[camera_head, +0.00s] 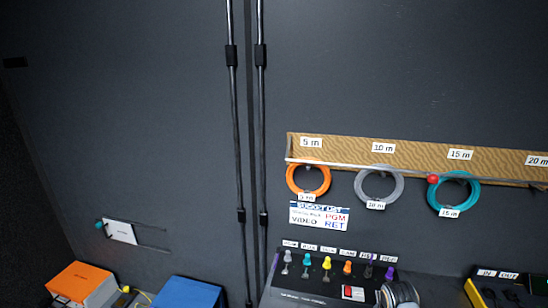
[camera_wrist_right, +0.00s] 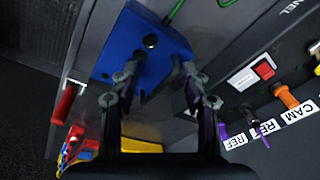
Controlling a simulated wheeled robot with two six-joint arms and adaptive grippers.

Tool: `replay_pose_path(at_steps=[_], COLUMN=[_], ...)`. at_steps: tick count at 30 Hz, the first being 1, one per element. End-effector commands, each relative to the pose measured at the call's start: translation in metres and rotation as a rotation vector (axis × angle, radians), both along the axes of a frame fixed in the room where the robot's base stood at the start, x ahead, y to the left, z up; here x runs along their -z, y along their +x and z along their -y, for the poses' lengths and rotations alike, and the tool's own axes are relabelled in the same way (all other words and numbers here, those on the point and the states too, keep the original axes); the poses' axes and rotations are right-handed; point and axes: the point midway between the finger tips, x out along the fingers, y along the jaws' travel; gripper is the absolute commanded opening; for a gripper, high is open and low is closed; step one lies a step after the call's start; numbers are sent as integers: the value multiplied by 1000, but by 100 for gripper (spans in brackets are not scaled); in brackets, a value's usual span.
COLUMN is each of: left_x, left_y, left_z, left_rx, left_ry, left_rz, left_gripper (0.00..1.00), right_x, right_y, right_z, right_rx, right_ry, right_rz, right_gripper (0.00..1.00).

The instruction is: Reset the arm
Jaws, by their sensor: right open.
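My right gripper (camera_wrist_right: 160,68) shows in the right wrist view with its two dark fingers apart, one on each side. I see nothing held between them. The fingertips overlap a blue block (camera_wrist_right: 165,40) with dark round holes in the picture; whether they touch it I cannot tell. Neither arm shows in the head view, and my left gripper is in no view.
A connector panel (camera_head: 318,290) with coloured plugs stands at the lower middle; its red switch (camera_wrist_right: 264,69) shows beside the right gripper. Cable coils (camera_head: 308,179) hang under a labelled board (camera_head: 420,156). An orange box (camera_head: 82,283) and a blue box (camera_head: 187,293) are lower left.

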Motion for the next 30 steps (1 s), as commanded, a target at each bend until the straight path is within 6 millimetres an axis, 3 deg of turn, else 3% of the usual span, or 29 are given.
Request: replay_pose_path(at_steps=[3, 9, 22, 30], left_x=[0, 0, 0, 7], left_y=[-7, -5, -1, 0], left_z=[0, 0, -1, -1], left_rx=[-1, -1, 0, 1], left_ry=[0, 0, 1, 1], left_rz=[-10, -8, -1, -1], left_gripper=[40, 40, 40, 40], right_x=[6, -5, -50, 29], right_y=[-44, -101, -178, -163], right_z=[-20, -42, -63, -55], right_rx=[-301, -713, -1252, -1242], right_ry=[-45, -124, -269, -249], right_rz=[10, 28, 50, 22], right_gripper=[47, 47, 47, 47])
